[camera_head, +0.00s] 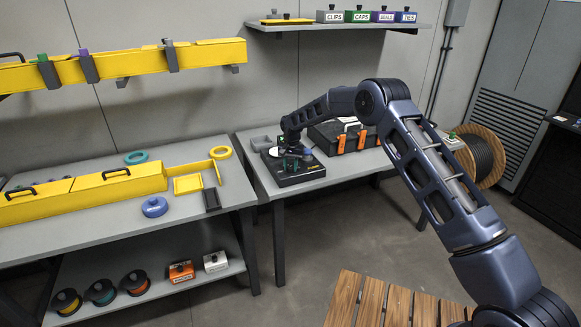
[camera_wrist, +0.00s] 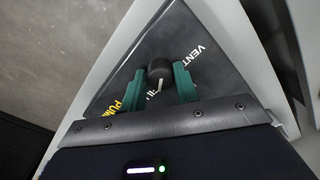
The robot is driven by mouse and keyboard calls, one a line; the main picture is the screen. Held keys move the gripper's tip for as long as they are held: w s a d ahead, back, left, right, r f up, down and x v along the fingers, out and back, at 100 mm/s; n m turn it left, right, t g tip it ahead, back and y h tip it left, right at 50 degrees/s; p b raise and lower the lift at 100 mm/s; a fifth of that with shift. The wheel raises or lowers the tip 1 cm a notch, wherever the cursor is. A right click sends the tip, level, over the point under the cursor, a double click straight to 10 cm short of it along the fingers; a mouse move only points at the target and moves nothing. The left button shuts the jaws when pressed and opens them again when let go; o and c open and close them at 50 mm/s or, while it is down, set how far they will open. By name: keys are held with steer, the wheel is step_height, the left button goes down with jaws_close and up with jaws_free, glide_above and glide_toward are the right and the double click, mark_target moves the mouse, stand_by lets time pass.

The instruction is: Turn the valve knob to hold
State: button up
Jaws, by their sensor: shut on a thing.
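The valve knob (camera_wrist: 159,68) is a dark round knob with a pale pointer line, on a dark panel (camera_wrist: 200,28) in the wrist view. The line points down in the picture, toward my palm. White "VENT" letters lie to its right and yellow letters, partly covered, at lower left. A white label below the knob is mostly hidden. My gripper (camera_wrist: 159,80) has its green fingers on both sides of the knob, shut on it. In the head view my gripper (camera_head: 292,158) is over the black unit (camera_head: 300,180) on the right-hand table, and the knob is hidden there.
A black case with orange latches (camera_head: 351,139) stands right of the unit, close to my arm. A grey tray (camera_head: 264,142) is behind it at left. A cable reel (camera_head: 484,156) stands at the right. The left table (camera_head: 110,236) holds yellow channel parts.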

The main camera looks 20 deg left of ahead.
steer(key=n, duration=0.5)
steer(key=shift+w+n, duration=0.1)
steer(key=shift+n, duration=0.3)
steer(key=n, duration=0.5)
stand_by(0.4)
steer(key=o, duration=1)
steer(key=shift+c, duration=0.2)
step_height(320, 180, up, 11)
steer(key=shift+w+d, duration=0.15)
steer(key=shift+w, duration=0.05)
